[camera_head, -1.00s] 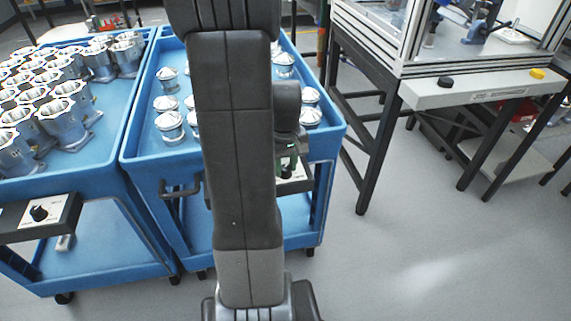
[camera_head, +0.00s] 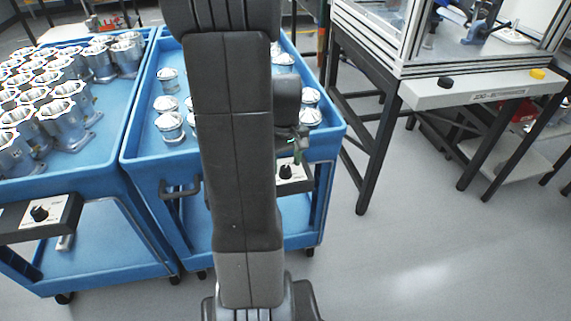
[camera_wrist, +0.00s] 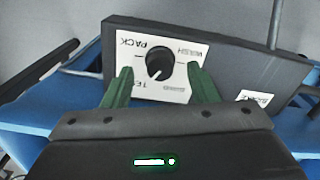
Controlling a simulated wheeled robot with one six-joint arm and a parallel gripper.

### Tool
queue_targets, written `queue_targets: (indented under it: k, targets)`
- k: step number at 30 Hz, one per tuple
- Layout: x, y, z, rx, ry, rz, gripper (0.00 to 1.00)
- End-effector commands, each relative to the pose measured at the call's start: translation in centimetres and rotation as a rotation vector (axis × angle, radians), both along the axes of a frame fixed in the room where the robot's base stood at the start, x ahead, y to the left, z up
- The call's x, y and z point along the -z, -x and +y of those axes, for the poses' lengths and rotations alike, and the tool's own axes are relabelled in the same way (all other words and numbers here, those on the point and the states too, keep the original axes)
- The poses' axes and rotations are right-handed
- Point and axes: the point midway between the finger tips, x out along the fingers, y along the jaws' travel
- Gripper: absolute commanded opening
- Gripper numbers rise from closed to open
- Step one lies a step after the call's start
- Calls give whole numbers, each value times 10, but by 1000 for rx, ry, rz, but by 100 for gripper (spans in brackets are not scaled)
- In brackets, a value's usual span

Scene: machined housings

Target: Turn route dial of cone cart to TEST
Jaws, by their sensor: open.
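The route dial (camera_wrist: 160,65) is a black round knob on a white label plate, which reads PACK at upper left and TEST at lower left; the right-hand words are hard to read. The dial also shows in the head view (camera_head: 287,172), on the dark panel at the right end of the middle blue cart (camera_head: 140,152), which carries domed metal parts. My gripper (camera_wrist: 163,88) is open and empty, its two green fingers on either side of the knob in the picture and apart from it. In the head view my arm hides most of the gripper.
A left blue cart (camera_head: 112,200) holds several metal housings and has its own dial (camera_head: 39,213). A framed workstation (camera_head: 440,92) with black and yellow buttons stands at right. A cart handle (camera_head: 180,190) juts out left of my arm. The floor at right is clear.

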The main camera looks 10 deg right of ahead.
Motion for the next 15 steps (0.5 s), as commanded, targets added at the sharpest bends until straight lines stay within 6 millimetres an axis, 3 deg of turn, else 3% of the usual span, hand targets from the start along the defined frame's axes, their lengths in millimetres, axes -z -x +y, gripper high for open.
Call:
queue_targets:
  k: [9, 15]
  targets:
    - [-75, -1, 0, 0, 1, -7, 53]
    - [-108, -1, 0, 0, 1, -4, 53]
